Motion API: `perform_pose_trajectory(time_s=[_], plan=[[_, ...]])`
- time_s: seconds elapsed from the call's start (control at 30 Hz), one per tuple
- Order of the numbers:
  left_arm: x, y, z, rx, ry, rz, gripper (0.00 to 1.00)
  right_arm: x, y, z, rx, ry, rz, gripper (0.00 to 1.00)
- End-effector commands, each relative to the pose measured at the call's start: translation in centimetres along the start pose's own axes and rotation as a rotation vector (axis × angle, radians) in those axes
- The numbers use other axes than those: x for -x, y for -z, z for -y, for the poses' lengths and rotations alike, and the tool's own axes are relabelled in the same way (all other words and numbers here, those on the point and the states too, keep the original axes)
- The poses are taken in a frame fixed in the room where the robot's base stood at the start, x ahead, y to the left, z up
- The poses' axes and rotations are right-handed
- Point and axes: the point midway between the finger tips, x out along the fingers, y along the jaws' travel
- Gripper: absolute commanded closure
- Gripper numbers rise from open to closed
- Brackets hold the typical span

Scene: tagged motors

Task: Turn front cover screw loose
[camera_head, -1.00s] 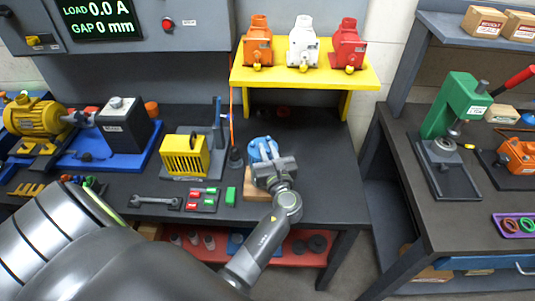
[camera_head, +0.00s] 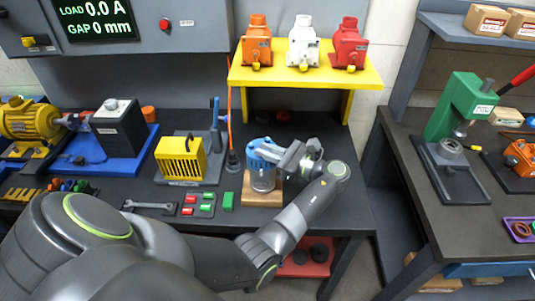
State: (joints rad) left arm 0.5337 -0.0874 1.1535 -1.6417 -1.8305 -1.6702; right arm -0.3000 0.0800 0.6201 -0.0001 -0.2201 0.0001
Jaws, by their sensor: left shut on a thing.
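The fingertips and that part overlap, and the cover screw cannot be made out. My right gripper is not in view.
A yellow ribbed unit (camera_head: 181,157) stands left of the motor, with a wrench (camera_head: 151,206) and small red and green blocks (camera_head: 198,204) in front. Orange, white and red motors stand on the yellow shelf (camera_head: 300,78). A green press (camera_head: 460,106) stands on the right bench.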

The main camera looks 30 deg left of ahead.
Motion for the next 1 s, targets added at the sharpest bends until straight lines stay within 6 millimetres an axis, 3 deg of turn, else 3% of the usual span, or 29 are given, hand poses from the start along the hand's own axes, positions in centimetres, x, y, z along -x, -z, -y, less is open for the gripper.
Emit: perform_pose_trajectory(time_s=[0.7,0.73,0.77,1.0], plan=[[0.01,0.69,-0.36,-0.015,-0.086,-0.007,1.00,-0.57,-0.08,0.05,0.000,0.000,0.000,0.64],[0.01,0.70,-0.36,-0.015,-0.086,-0.007,0.84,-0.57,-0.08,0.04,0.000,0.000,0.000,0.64],[0.02,0.70,-0.35,-0.015,-0.086,-0.007,0.80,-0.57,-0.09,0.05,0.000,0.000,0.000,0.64],[0.01,0.43,-0.23,-0.009,-0.084,-0.005,0.80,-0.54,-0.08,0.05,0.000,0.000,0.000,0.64]])
